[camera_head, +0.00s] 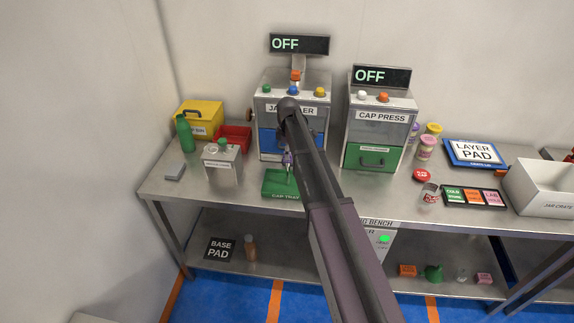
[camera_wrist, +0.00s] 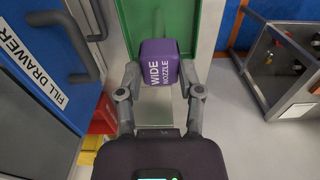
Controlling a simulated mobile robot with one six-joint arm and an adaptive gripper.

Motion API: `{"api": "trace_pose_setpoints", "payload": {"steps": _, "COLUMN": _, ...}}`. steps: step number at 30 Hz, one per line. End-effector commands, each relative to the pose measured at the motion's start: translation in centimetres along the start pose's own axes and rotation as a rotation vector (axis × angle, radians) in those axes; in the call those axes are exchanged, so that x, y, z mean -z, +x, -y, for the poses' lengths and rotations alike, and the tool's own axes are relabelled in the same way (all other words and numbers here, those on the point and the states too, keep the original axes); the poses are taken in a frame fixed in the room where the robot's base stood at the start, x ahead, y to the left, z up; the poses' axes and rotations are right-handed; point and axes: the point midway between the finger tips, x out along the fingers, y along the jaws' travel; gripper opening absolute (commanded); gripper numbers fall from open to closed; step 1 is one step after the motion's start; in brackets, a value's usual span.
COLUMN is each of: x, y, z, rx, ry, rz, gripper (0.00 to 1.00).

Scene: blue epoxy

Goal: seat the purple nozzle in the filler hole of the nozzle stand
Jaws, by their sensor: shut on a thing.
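The purple nozzle (camera_wrist: 159,62), a block lettered "WIDE NOZZLE", is between the two fingers of my gripper (camera_wrist: 160,82) in the wrist view. My gripper is shut on it. In the head view the nozzle (camera_head: 287,159) is a small purple spot beside my dark arm, above the green cap tray and in front of the jar filler. A small grey box (camera_head: 222,168) with a label too small to read and a green piece on top stands to the left; it looks like the nozzle stand. Its filler hole cannot be made out.
The jar filler (camera_head: 264,108) with its blue fill drawer (camera_wrist: 42,62) stands behind, the cap press (camera_head: 380,134) to its right. The green tray (camera_head: 276,187) lies below my gripper. A red bin (camera_head: 236,134), yellow bin (camera_head: 205,115) and green bottle (camera_head: 185,134) stand at left.

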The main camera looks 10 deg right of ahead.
Motion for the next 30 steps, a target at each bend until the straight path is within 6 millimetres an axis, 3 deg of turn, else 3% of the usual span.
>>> {"api": "trace_pose_setpoints", "payload": {"steps": 23, "x": 0.0, "y": -1.1, "z": 0.0, "rx": 0.0, "ry": 0.0, "rz": 0.0, "gripper": 0.0}}
{"api": "trace_pose_setpoints", "payload": {"steps": 30, "x": 0.0, "y": -2.5, "z": 0.0, "rx": 0.0, "ry": 0.0, "rz": 0.0, "gripper": 0.0}}
